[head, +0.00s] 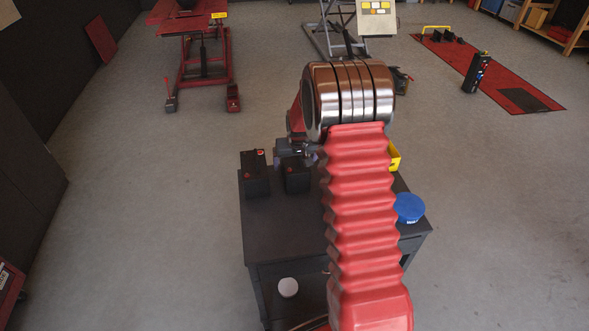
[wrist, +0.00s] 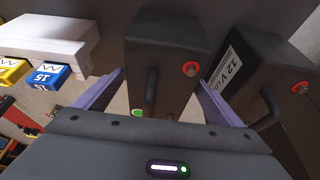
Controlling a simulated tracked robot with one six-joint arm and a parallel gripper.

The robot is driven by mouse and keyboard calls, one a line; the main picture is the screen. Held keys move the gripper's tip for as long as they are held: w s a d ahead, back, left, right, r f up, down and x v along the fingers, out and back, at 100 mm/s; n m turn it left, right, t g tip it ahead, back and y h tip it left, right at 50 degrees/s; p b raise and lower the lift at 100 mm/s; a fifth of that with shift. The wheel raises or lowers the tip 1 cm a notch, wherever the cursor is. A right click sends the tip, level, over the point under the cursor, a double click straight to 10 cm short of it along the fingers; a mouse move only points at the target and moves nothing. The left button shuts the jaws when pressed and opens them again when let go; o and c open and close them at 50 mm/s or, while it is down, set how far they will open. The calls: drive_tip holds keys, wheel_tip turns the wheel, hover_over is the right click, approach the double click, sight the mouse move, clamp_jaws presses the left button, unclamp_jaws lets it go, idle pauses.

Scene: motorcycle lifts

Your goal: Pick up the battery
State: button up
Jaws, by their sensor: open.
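Two black batteries with red terminals stand side by side on a dark cart top (head: 275,235). One battery (head: 296,179) is just below my gripper (head: 292,157), partly hidden by it; the other battery (head: 255,178) stands to its left. In the wrist view, one battery (wrist: 165,60) with a dark handle shows between the spread purple fingers of my gripper (wrist: 162,95). The second battery (wrist: 255,80), marked "12 V", is outside the right finger. My gripper is open. I cannot tell whether the fingers touch the battery.
A blue round tub (head: 409,207) and a partly hidden yellow item (head: 394,156) are at the cart's right. A white can (head: 288,287) sits on its lower shelf. A red lift (head: 203,60) stands behind at left. Floor left of the cart is clear.

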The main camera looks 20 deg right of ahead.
drive_tip(key=shift+c, duration=0.2)
drive_tip(key=c, duration=2.1)
drive_tip(key=shift+w+r, duration=0.1)
drive_tip(key=shift+r, duration=0.05)
drive_tip(key=shift+c, duration=0.2)
